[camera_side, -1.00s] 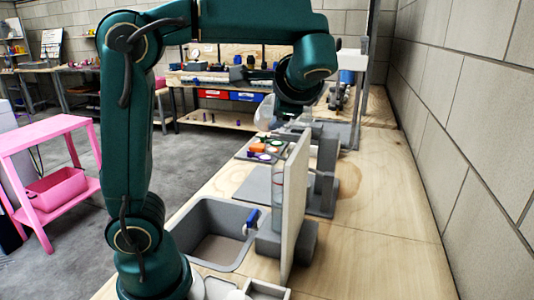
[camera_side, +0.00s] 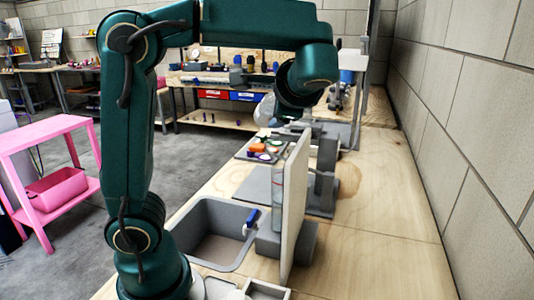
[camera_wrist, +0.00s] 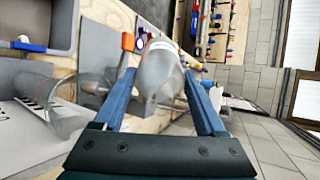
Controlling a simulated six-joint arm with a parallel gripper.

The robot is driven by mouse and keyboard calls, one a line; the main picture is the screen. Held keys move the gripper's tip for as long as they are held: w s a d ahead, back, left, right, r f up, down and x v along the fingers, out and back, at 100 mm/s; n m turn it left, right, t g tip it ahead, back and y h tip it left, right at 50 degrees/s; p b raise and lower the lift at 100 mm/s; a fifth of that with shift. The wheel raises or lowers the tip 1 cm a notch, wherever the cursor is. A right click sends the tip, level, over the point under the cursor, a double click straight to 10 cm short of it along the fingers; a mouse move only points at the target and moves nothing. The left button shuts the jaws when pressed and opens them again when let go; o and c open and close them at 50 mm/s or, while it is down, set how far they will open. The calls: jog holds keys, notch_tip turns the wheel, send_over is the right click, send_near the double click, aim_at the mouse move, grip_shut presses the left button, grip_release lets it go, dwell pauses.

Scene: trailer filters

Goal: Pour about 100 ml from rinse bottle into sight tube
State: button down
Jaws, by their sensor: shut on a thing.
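The rinse bottle (camera_wrist: 160,72) is pale and translucent. My gripper (camera_wrist: 163,95) is shut on it, with one blue finger on each side. In the side view the bottle (camera_side: 265,110) shows in part beside my gripper (camera_side: 285,112), tilted and above the bench; its level and any flow cannot be made out. The sight tube (camera_side: 276,187) is clear and stands upright against a pale panel (camera_side: 295,205), lower than the bottle. In the wrist view the tube (camera_wrist: 66,112) appears left of the bottle, close to a scale strip with dark marks.
A grey sink (camera_side: 205,232) with a blue-handled valve (camera_side: 251,217) lies left of the panel. A tray (camera_side: 262,149) with small coloured parts is behind. A block wall (camera_side: 470,120) borders the bench on the right, where bare wood (camera_side: 385,200) is free.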

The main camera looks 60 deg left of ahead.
jog(key=shift+r+y, duration=0.3)
jog(key=shift+y, duration=0.5)
dwell(1.6)
jog(key=shift+s+d+r+t+y+p, duration=0.15)
jog(key=shift+d+r+t+y+p, duration=0.15)
jog(key=shift+d+t+y, duration=0.35)
dwell(1.9)
